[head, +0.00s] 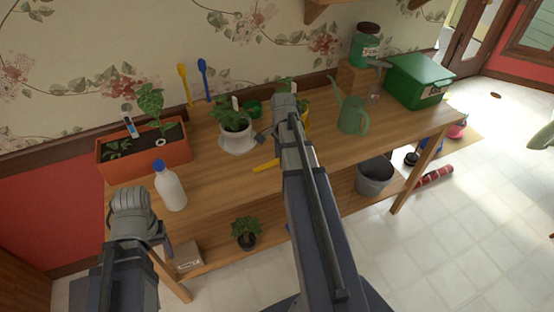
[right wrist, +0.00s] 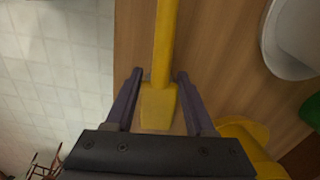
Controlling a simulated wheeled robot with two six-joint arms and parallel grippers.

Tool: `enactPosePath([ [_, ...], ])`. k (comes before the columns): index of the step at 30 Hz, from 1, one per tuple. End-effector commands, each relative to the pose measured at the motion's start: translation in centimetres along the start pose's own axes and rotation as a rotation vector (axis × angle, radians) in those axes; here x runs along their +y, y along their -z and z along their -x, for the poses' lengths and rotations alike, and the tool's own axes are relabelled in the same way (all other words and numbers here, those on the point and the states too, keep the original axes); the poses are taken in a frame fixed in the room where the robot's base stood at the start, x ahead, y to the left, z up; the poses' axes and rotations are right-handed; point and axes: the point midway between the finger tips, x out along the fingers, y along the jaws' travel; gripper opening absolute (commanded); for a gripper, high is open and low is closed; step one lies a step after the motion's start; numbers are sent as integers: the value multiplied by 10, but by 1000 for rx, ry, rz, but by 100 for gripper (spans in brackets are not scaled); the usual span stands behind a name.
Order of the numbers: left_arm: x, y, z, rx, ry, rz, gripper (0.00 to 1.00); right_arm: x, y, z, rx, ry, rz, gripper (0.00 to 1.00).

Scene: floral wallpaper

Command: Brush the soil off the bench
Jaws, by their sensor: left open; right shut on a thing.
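The wooden bench (head: 215,170) runs along the wall, and I cannot make out loose soil on it. In the right wrist view my right gripper (right wrist: 158,76) is shut on a yellow-handled tool (right wrist: 166,35), low over the bench near its front edge. The tool's far end is out of that view, so I cannot tell whether it is the brush. In the head view a bit of the yellow handle (head: 265,165) shows left of my right arm, which hides the gripper's fingers. My left gripper (head: 167,247) is open and empty at the bench's front left, below the bottle.
A white bottle (head: 171,190) stands at the front left, behind it an orange planter (head: 145,150). A white pot on a saucer (head: 238,142), a yellow pot (right wrist: 243,130), a watering can (head: 352,118) and a green box (head: 418,82) line the back. A bucket (head: 375,176) stands below.

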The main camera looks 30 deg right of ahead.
Motion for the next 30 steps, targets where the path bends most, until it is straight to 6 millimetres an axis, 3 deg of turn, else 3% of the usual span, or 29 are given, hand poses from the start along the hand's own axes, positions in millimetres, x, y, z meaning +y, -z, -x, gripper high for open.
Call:
enactPosePath([
  [4,0,0,1,0,0,0,65,1,13,1,0,0,-1,0],
  [14,0,0,1,0,0,0,65,2,18,1,-1,0,0,0],
  [30,0,0,-2,0,0,0,65,5,52,-2,0,0,0,0],
])
